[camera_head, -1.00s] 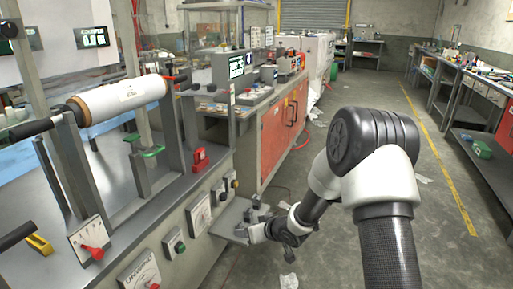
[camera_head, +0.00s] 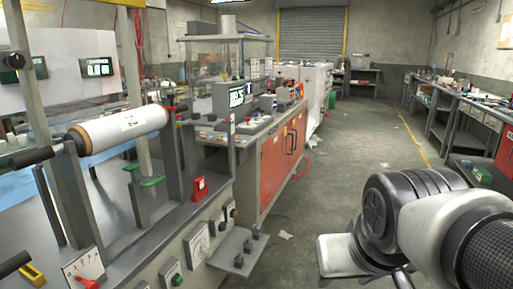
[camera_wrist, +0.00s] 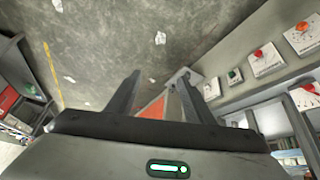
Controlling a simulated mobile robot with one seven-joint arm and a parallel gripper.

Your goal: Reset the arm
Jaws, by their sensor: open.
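My gripper (camera_wrist: 158,95) shows in the wrist view with its two dark fingers spread apart and nothing between them. Beyond the fingers are the grey floor and a small grey shelf (camera_wrist: 182,76) on the side of the machine. In the head view my arm is folded at the lower right, over the floor aisle. My gripper itself cannot be made out there.
A film machine with a white roll (camera_head: 120,128) stands at the left. Its side carries a small shelf with grey knobs (camera_head: 238,252). An orange-fronted cabinet (camera_head: 283,150) lies beyond it. Benches (camera_head: 470,110) line the right wall. The middle aisle is clear apart from scraps.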

